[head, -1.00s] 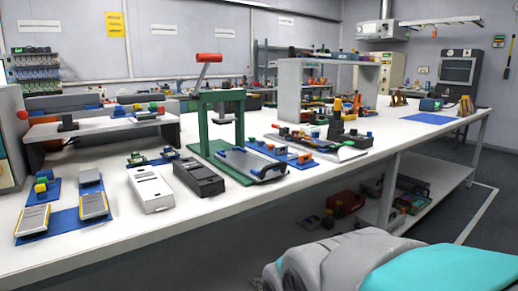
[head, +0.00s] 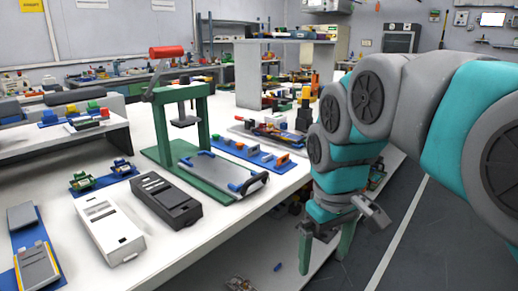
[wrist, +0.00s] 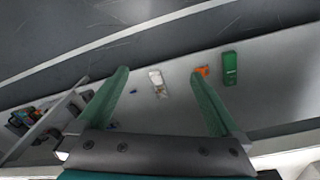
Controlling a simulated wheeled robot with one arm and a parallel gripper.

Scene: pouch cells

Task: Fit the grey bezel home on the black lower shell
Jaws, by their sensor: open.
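The black lower shell (head: 165,200) lies flat on the white bench, left of the green press, with a white housing (head: 108,226) close on its left. I cannot tell for sure which part is the grey bezel; grey pieces lie at the far left on a blue mat, one plain grey (head: 22,215) and one with yellow edges (head: 38,268). My gripper (head: 326,245) hangs beyond the bench's front edge, to the right of the shell and well apart from it. Its green fingers are apart and empty; in the wrist view (wrist: 160,74) they point at a low grey surface.
The green press (head: 188,125) with a red handle stands behind the shell. A blue mat with small clamps (head: 250,152) lies behind. A white riser (head: 62,138) is at back left. The wrist view shows a green block (wrist: 230,68).

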